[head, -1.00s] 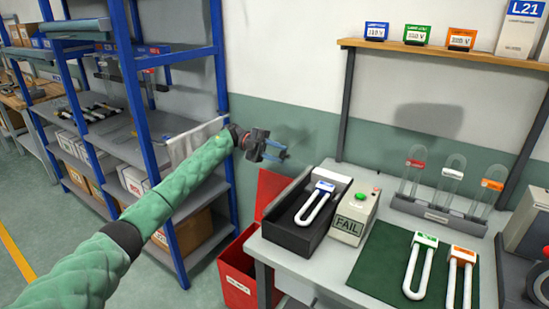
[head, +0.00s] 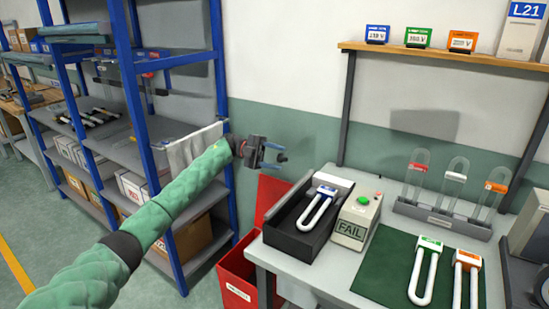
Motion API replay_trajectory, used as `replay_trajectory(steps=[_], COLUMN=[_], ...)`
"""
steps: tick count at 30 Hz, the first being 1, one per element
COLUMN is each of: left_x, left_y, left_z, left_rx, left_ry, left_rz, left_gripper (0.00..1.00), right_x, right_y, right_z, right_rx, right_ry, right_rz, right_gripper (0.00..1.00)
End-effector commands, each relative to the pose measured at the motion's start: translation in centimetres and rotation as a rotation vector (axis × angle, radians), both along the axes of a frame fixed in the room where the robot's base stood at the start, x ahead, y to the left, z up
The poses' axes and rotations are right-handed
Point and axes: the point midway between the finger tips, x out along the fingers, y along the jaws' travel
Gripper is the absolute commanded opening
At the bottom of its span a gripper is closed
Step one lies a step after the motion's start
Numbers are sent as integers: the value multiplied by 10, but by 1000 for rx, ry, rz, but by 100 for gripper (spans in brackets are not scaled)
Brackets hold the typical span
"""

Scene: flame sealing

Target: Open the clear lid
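A black open-topped box (head: 290,236) stands at the left end of the grey worktable. A white U-shaped tube (head: 315,216) with a blue tag lies in it. A pale, flat piece (head: 337,178) shows at the box's back end. I cannot make out a clear lid for certain. My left gripper (head: 279,153) is in the air to the left of and behind the box, apart from it, in front of the wall. Its fingers look apart, with nothing between them. My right gripper is out of view.
A grey tester (head: 351,229) with a green button and a FAIL display stands right of the box. A red bin (head: 235,275) stands left of the table. A green mat (head: 385,270) bears two U-tubes. Clear tubes stand in a grey rack (head: 443,220). Blue-framed shelving (head: 216,60) is at left.

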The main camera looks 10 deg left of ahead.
Motion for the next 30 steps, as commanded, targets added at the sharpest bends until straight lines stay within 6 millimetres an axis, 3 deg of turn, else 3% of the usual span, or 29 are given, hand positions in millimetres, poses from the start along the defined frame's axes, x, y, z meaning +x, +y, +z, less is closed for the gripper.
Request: replay_trajectory(steps=[14, 16, 19, 24, 30], left_x=[4, 7, 11, 22, 29], left_y=[9, 15, 25, 50, 68], left_z=[-1, -1, -2, -4, -4], left_rx=[0, 1, 0, -1, 0], left_ry=[-1, -1, -1, -2, -1], left_rz=[2, 3, 2, 3, 1], left_gripper=[50, 50, 50, 50, 50], right_x=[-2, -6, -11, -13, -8], right_y=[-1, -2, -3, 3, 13], right_z=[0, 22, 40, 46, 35], right_rx=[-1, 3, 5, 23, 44], right_ry=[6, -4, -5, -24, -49], right_rz=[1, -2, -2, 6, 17], right_gripper=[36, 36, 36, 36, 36])
